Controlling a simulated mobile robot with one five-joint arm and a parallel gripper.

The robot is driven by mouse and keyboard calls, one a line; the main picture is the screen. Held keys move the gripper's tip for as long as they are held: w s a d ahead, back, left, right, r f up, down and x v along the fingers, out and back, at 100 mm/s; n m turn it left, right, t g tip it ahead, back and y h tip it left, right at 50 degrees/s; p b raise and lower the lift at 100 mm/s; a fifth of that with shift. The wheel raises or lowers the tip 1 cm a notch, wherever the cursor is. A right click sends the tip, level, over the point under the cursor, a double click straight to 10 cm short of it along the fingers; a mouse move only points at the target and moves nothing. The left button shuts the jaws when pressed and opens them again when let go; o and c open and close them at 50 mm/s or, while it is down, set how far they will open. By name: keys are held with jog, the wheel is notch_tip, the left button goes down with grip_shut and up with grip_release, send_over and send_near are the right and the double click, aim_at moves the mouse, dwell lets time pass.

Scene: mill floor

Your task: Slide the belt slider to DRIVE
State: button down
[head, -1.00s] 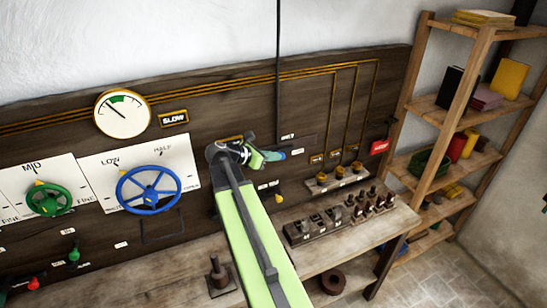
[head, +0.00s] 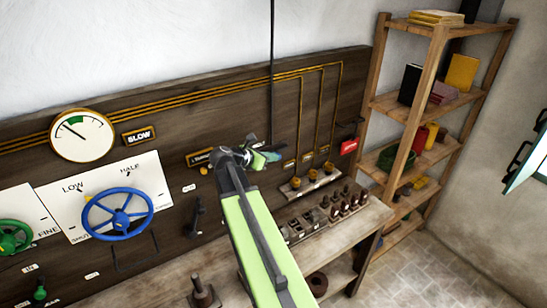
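I cannot make out a belt slider or a DRIVE label for certain; my arm covers part of the board (head: 165,190). A yellow-framed plate (head: 200,157), partly hidden by my arm, has a small yellow knob (head: 204,171) just below it. A black lever (head: 195,220) stands below, left of my arm. My gripper (head: 268,156) is at the end of the green arm, in front of the board and right of that plate. Its fingers are small and seen side-on, so their opening is unclear. I see nothing held in it.
A blue handwheel (head: 118,213), a green handwheel (head: 12,237) and a gauge (head: 82,134) are on the board's left. A wooden shelf (head: 425,70) stands at right.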

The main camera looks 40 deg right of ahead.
jog(key=shift+d+r, duration=0.1)
jog(key=shift+d, duration=0.1)
jog(key=p+v, duration=0.6)
jog(key=v, duration=0.8)
jog(key=shift+a, duration=0.15)
jog(key=s+a+f+m+y+b, duration=0.2)
jog(key=a+f+m+y+b, duration=0.4)
jog(key=a+f, duration=0.8)
jog(key=s+a+f+m+y+b, duration=0.2)
jog(key=a+f+m+y+b, duration=0.4)
jog(key=a+f+m+b, duration=0.6)
jog(key=a+f, duration=0.3)
jog(key=f, duration=0.3)
jog(key=shift+s+m+g+y+b, duration=0.3)
jog(key=shift+s+y, duration=0.1)
